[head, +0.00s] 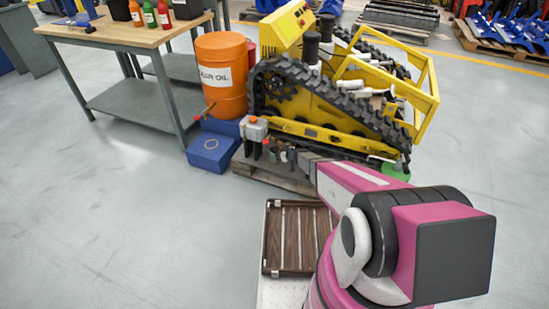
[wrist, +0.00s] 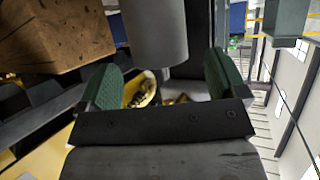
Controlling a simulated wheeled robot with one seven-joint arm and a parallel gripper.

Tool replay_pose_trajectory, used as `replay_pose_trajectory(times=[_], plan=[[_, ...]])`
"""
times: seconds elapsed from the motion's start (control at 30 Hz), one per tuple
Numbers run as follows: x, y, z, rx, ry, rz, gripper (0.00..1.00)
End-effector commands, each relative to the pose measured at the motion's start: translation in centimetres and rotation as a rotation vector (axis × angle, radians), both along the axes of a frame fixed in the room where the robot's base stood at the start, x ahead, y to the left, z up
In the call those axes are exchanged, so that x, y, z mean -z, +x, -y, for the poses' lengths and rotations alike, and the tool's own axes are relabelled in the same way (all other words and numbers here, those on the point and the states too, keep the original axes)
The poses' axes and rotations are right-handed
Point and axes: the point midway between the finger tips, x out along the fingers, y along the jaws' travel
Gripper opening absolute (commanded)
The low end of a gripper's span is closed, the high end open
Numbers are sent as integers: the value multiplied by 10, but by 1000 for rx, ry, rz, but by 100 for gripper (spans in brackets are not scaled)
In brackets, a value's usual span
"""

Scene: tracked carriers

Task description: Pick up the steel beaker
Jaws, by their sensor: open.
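A smooth grey cylinder, which looks like the steel beaker (wrist: 157,32), shows at the top middle of the wrist view, cut off by the top edge. My gripper (wrist: 162,82) is open, with one green-padded finger on each side of the picture. The cylinder lies ahead of the gap between the fingers, and I see no finger touching it. In the head view my gripper (head: 288,155) is small, low in front of the yellow tracked machine (head: 330,112). I cannot pick out the beaker clearly there.
The machine stands on a pallet (head: 262,175). An orange drum (head: 222,80) and a blue bin (head: 211,152) are to its left, by a workbench (head: 125,33). A brown slatted crate (head: 272,240) lies in front. A brown block (wrist: 55,35) is at upper left in the wrist view.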

Motion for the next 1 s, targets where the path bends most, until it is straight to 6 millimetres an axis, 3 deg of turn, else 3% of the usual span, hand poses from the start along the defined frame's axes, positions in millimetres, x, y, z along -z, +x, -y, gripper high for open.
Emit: replay_pose_trajectory(times=[0.3,0.57,0.77,1.0], plan=[[19,28,-27,-1,0,0,91],[19,29,-30,0,0,0,91],[19,29,-29,0,-1,-1,30],[19,29,-29,-1,0,0,26]])
